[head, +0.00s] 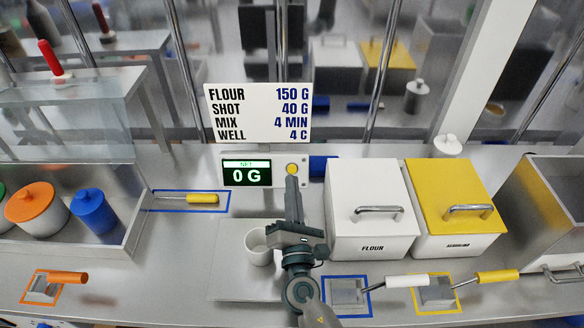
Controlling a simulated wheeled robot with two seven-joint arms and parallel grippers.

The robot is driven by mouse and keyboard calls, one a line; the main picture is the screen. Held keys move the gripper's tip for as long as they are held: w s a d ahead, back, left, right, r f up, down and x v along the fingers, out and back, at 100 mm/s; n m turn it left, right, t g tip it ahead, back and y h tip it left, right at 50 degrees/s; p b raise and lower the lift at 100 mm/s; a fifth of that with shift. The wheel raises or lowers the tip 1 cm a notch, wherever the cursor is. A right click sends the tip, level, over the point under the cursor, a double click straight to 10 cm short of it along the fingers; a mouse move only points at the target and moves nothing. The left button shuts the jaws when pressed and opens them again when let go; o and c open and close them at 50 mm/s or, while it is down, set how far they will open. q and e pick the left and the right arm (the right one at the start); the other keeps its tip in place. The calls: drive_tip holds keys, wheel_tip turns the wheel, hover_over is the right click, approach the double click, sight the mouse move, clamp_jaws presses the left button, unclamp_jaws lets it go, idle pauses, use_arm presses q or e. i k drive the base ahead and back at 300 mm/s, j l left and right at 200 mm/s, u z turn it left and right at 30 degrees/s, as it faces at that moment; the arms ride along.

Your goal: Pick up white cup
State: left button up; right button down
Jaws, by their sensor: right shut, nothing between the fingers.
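The white cup (254,246) stands upright on the flat scale plate (232,284), at the lower middle of the head view. Its right side is partly hidden behind my right arm. My right gripper (292,184) is shut and empty. Its tip is just below the round yellow button (292,169) beside the scale display (246,173), which reads 0 G. I cannot tell whether the tip touches the button. My left gripper is not in view.
The white flour bin (369,243) and yellow bin (452,233) stand close on the right. Scoops with white (407,281), yellow (497,276) and orange (68,277) handles lie along the front. A tray (136,222) with lidded jars is left. A recipe sign (258,114) stands behind.

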sight(259, 254)
drive_tip(key=k+l, duration=0.1)
drive_tip(key=k, duration=1.4)
